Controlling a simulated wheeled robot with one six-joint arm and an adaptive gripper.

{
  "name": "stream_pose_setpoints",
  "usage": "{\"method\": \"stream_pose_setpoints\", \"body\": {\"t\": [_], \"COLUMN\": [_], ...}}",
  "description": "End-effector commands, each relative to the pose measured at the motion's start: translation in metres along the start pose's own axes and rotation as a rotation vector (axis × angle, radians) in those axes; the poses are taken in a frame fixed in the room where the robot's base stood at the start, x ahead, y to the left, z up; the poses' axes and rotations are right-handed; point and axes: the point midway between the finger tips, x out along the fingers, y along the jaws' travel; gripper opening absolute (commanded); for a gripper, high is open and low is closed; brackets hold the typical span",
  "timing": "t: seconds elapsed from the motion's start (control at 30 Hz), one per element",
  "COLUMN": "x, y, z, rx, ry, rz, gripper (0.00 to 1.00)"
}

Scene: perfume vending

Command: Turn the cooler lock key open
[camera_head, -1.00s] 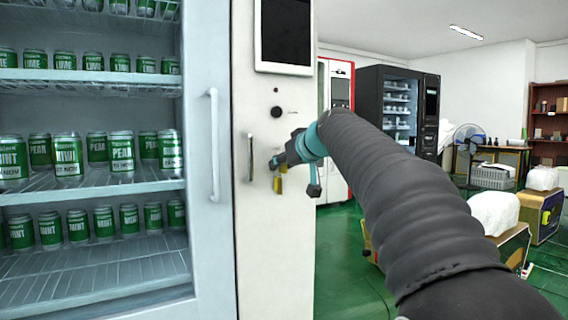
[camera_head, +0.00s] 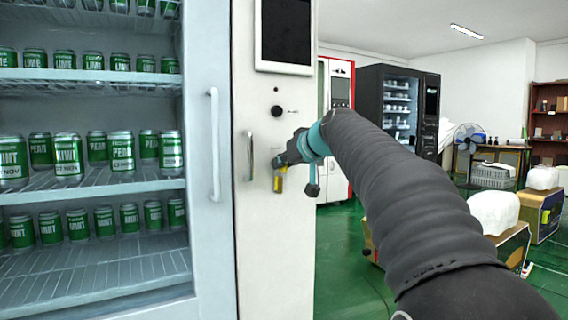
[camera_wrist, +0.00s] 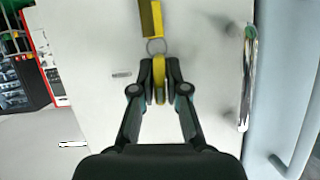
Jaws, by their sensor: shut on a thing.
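The cooler (camera_head: 218,262) stands at the left with its glass door and a white side panel (camera_head: 272,225). The key, with a yellow head (camera_wrist: 160,80), is at the lock on that panel; the lock itself is hidden behind my gripper. My gripper (camera_wrist: 160,84) is shut on the key's yellow head, with one finger on each side. A ring joins the key to a yellow tag (camera_wrist: 151,18). In the head view my gripper (camera_head: 280,161) is against the panel, and the yellow tag (camera_head: 279,183) hangs just below it.
A metal handle (camera_head: 250,156) is on the panel left of my gripper, and a long door handle (camera_head: 214,145) is further left. A black knob (camera_head: 277,112) and a dark screen (camera_head: 285,32) are above. Green floor (camera_head: 345,265) is open to the right.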

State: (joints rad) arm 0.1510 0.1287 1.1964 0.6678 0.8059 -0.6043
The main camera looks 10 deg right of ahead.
Motion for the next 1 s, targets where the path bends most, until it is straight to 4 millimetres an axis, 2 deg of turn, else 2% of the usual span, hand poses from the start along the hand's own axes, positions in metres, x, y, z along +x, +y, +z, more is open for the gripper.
{"method": "stream_pose_setpoints", "body": {"t": [1.0], "x": [0.0017], "y": [0.0046], "z": [0.0037], "rx": [0.857], "ry": [0.001], "rz": [-0.354], "gripper": [0.00]}}
